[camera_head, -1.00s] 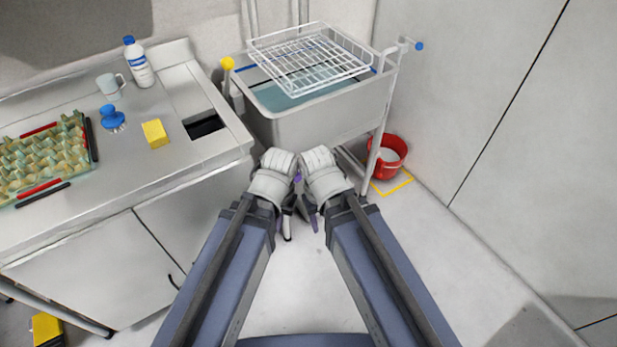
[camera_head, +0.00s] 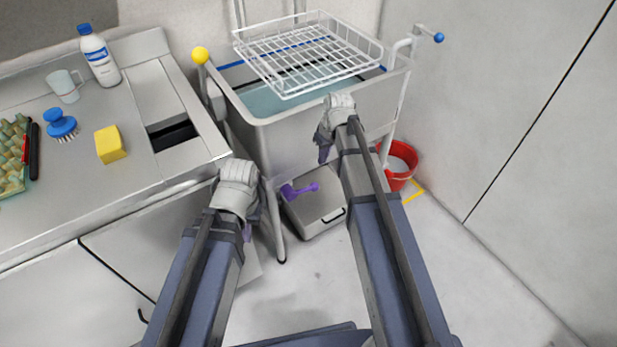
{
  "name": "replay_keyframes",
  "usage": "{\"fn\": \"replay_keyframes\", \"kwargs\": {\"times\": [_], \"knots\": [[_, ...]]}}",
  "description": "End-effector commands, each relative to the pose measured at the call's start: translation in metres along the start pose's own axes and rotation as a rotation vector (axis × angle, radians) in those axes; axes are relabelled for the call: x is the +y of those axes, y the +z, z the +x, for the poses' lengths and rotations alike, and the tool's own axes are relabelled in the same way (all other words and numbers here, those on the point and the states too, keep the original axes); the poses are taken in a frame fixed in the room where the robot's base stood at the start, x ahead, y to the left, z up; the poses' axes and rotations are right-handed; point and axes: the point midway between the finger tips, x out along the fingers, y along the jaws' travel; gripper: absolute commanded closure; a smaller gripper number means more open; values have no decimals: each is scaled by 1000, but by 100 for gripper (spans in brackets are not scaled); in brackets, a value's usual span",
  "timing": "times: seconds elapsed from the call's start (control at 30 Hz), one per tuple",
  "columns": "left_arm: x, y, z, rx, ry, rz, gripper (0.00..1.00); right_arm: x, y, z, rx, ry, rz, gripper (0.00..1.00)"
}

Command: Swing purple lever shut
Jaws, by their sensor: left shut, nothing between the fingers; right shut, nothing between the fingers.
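The purple lever (camera_head: 300,190) shows low under the sink tub, in front of a grey box (camera_head: 318,212) with a dark handle. It lies roughly sideways, its thicker end to the left. My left gripper (camera_head: 240,190) is left of the lever, beside the counter's edge; its fingers are mostly hidden behind the wrist. My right gripper (camera_head: 323,152) is above and right of the lever, in front of the tub's wall, shut and empty. Neither gripper appears to touch the lever.
The grey tub (camera_head: 290,140) holds bluish water under a white wire rack (camera_head: 305,55). A red bucket (camera_head: 403,165) stands at right. The counter (camera_head: 65,195) is on the left. The floor in front is clear.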

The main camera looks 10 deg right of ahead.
Motion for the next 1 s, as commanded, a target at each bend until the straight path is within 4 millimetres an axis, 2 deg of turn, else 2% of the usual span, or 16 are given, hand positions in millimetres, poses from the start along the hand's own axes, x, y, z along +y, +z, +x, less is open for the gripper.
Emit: {"fn": "replay_keyframes", "kwargs": {"times": [0.37,0.57,0.77,1.0], "knots": [[0,0,1,0,0,0,100,2,-1,1,3,0,0,100],[1,0,7,0,0,0,100,2,0,7,2,0,0,100],[2,-2,25,0,0,0,100,2,0,26,2,0,0,100],[6,-3,58,0,0,0,100,2,0,59,2,0,-1,100]]}}
